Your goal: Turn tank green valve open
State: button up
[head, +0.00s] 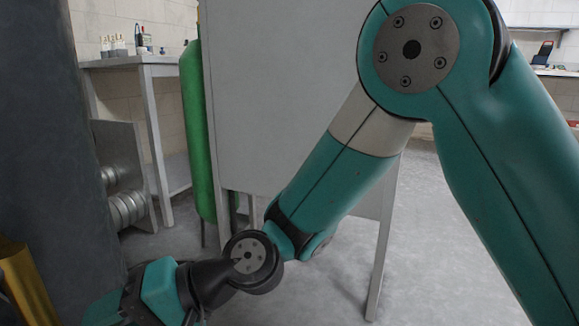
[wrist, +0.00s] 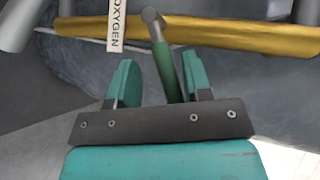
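In the wrist view, the green valve handle (wrist: 163,68) slopes down from a grey round end (wrist: 150,15) in front of a yellow pipe (wrist: 240,36). My gripper (wrist: 160,78) is open, with one teal finger on each side of the handle. The handle is nearer the right finger; a gap shows to the left finger. I cannot tell whether the right finger touches it. The handle's lower end is hidden behind the gripper's dark base. In the head view, my wrist is at the lower left; the fingertips and the valve do not show there.
A white OXYGEN label (wrist: 117,25) hangs left of the handle. Grey pipes or posts stand at both top corners. In the head view, a yellow part (head: 25,285) is at lower left, beside a dark grey surface (head: 45,130). A green cylinder (head: 196,130) stands behind a grey panel (head: 280,100).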

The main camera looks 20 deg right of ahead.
jog(key=w+d+r+m+g+y+p, duration=0.1)
jog(key=w+d+m+y+p, duration=0.1)
jog(key=d, duration=1.5)
jog(key=s+d+r+n+h+p, duration=0.1)
jog(key=s+r+n+h+p, duration=0.2)
jog(key=r+p, duration=1)
jog(key=s+d+r+n+g+h+p, duration=0.1)
jog(key=s+r+n+h+p, duration=0.2)
jog(key=r+p, duration=1)
jog(key=shift+s+r+h+p, duration=0.4)
jog(key=shift+s, duration=0.45)
jog(key=shift+c, duration=0.4)
